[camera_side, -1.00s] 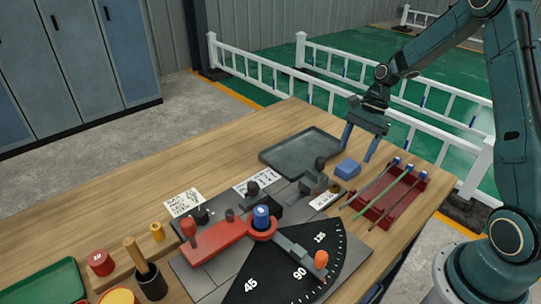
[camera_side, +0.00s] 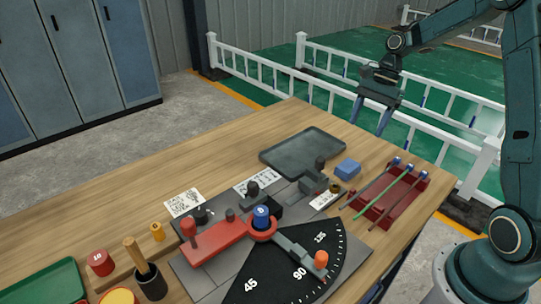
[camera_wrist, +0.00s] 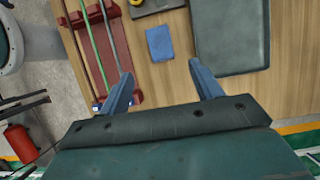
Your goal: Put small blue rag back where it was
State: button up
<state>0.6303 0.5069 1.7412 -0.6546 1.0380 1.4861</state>
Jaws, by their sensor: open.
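The small blue rag (camera_side: 347,169) lies on the wooden table between the grey tray and the red rod rack. It also shows in the wrist view (camera_wrist: 159,43), flat on the bare wood and apart from the fingers. My gripper (camera_side: 372,116) is open and empty, raised above the table's back edge behind the rag. In the wrist view its two fingers (camera_wrist: 165,82) are spread wide, with the rag beyond the gap between them.
A grey tray (camera_side: 290,161) lies left of the rag. A red rack (camera_side: 404,205) holding several rods stands to its right. The bending plate with a red lever (camera_side: 220,240) is in front. Bare wood (camera_side: 240,140) stretches left of the tray.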

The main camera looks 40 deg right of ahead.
jog(key=s+a+r+n+t+h, duration=0.1)
jog(key=s+a+r+n, duration=0.3)
jog(key=a+r, duration=0.2)
jog(key=s+a+r+n+t+h, duration=0.1)
jog(key=s+a+r+n+h, duration=0.1)
jog(key=s+a+r+n, duration=0.3)
jog(key=s+a+r+n+t+h, duration=0.1)
jog(key=s+a+n+t, duration=0.2)
jog(key=s+n, duration=0.6)
jog(key=s+a, duration=0.2)
jog(key=s, duration=0.1)
jog(key=shift+r+t, duration=0.3)
jog(key=shift+r, duration=0.1)
jog(key=shift+a, duration=0.1)
